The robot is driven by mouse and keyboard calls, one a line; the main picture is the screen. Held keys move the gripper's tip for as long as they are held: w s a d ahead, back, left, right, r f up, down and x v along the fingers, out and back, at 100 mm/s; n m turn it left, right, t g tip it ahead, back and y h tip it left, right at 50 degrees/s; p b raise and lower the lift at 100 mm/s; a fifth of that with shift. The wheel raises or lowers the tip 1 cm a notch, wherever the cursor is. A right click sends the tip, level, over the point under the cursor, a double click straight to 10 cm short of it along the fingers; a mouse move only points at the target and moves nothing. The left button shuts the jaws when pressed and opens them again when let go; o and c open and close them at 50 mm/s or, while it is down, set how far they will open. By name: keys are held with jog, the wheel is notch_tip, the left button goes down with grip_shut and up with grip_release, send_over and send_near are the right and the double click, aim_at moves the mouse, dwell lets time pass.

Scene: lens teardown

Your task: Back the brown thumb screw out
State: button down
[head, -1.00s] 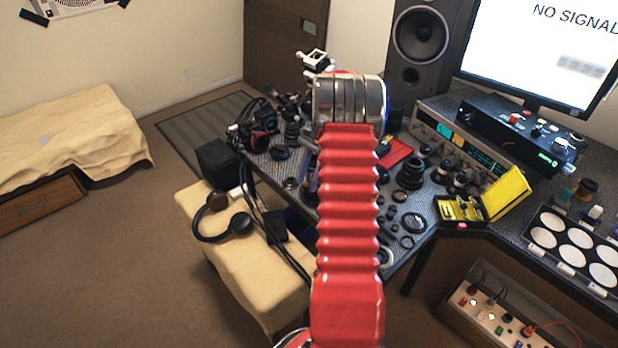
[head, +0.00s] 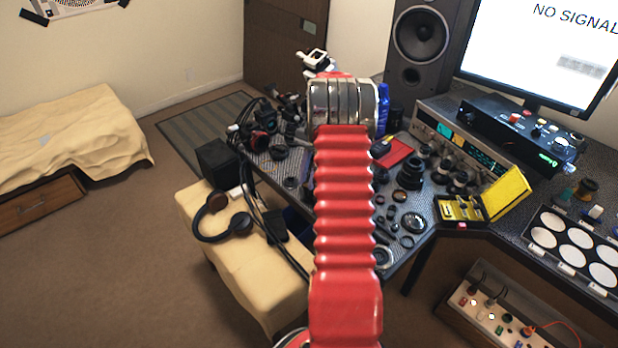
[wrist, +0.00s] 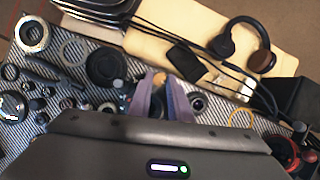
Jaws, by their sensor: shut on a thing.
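My gripper (wrist: 163,100) shows in the wrist view as two pale purple fingers close together, pointing at the bench. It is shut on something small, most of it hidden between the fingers. A brownish-orange spot (wrist: 159,79) shows at the left fingertip and looks like the brown thumb screw, though it is too small to be sure. Dark parts lie just below the fingers, partly covered by them. In the head view my red arm hides the gripper and the screw.
The patterned bench holds lens rings, including a large dark ring (wrist: 104,68) and a pale ring (wrist: 32,34) left of the fingers. A yellow case (head: 462,210) stands open at right. Headphones (head: 222,215) and cables lie on the cream stool (head: 255,270).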

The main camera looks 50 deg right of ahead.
jog(key=shift+n, duration=0.4)
jog(key=c, duration=1.6)
grip_release()
jog(key=shift+d+r, duration=0.1)
jog(key=v, duration=1.3)
jog(key=shift+w+r, duration=0.15)
jog(key=shift+r, duration=0.1)
